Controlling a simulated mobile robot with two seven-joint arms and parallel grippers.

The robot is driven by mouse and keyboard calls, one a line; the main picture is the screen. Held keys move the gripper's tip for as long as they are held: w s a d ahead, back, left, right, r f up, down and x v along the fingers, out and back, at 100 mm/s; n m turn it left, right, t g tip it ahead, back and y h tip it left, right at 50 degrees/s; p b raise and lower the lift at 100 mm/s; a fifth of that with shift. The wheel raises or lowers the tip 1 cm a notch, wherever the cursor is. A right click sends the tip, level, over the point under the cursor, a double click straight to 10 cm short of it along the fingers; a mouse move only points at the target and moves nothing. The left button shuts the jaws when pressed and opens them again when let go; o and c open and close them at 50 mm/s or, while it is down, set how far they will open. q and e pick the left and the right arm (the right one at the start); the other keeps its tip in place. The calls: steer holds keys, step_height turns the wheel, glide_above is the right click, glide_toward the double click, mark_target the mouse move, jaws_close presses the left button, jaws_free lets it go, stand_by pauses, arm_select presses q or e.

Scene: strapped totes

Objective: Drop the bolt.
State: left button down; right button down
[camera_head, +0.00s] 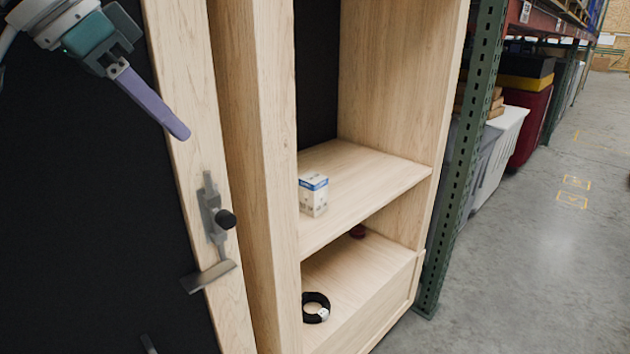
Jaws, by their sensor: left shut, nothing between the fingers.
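The metal bolt (213,214) is on the wooden edge frame of the black-panelled cabinet door at the left. It has an upright grey body and a round black knob (226,219) sticking out to the right. A flat grey metal piece (208,277) juts out just below it. My left gripper (180,131) is at the upper left, above the bolt and apart from it. Its purple fingers are together and hold nothing. My right gripper is not in view.
The wooden cabinet (385,90) stands open, with a small blue-and-white box (313,194) on its upper shelf and a black ring-shaped roll (316,299) below. A green rack post (470,150) stands to its right. Totes (500,150) line the rack. The grey floor (540,270) at right is clear.

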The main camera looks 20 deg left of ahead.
arm_select(q)
steer(key=p, duration=0.1)
glide_above(219, 218)
steer(key=f, duration=0.7)
steer(key=shift+w+d+f, duration=0.1)
steer(key=shift+w+d, duration=0.15)
steer(key=f, duration=0.2)
steer(key=f+p, duration=0.1)
steer(key=shift+s+a+f, duration=0.15)
steer(key=shift+s+f, duration=0.05)
steer(key=shift+s, duration=0.05)
steer(key=shift+f, duration=0.4)
step_height(219, 218, down, 4)
steer(key=shift+a+r+b, duration=0.1)
steer(key=shift+r+b, duration=0.15)
steer(key=shift+b, duration=0.75)
